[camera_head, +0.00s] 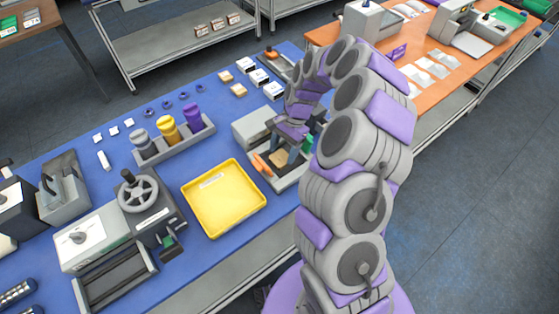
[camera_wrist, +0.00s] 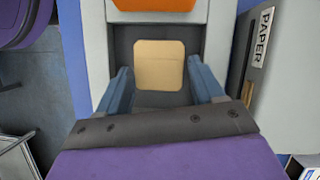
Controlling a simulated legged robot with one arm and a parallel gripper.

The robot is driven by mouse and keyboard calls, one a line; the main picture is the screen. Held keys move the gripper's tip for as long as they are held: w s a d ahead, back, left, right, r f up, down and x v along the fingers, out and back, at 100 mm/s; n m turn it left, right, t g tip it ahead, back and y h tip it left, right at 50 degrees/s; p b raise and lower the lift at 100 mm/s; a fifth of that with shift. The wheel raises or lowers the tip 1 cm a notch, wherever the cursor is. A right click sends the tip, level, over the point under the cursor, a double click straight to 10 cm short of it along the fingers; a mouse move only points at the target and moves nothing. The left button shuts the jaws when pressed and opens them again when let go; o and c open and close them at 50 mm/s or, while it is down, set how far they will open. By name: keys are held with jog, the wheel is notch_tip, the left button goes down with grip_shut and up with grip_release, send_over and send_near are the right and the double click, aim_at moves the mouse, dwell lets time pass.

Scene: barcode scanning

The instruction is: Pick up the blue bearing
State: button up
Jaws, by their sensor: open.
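Several small dark blue to purple rings (camera_head: 166,104), which look like bearings, lie in a row on the blue table behind the grey holder. They are too small to tell which is the blue bearing. None shows in the wrist view. My gripper (camera_head: 281,151) is far to their right, pointing down over a grey machine (camera_head: 253,123). In the wrist view my gripper (camera_wrist: 160,83) is open, its two blue-grey fingers on either side of a tan square block (camera_wrist: 160,65) in the machine's dark recess. I cannot tell whether the fingers touch the block.
A grey holder with grey, yellow and purple cylinders (camera_head: 168,130) stands in front of the rings. A yellow tray (camera_head: 232,231) lies nearer. White and tan boxes (camera_head: 259,77) sit right of the rings. A handwheel machine (camera_head: 138,194) is at left. A "PAPER" bin (camera_wrist: 258,55) borders the machine.

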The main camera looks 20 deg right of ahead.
jog(key=shift+s+f, duration=0.25)
jog(key=shift+f, duration=0.5)
jog(key=shift+a, duration=0.25)
jog(key=c, duration=0.4)
jog(key=shift+r, duration=0.1)
jog(key=c, duration=0.6)
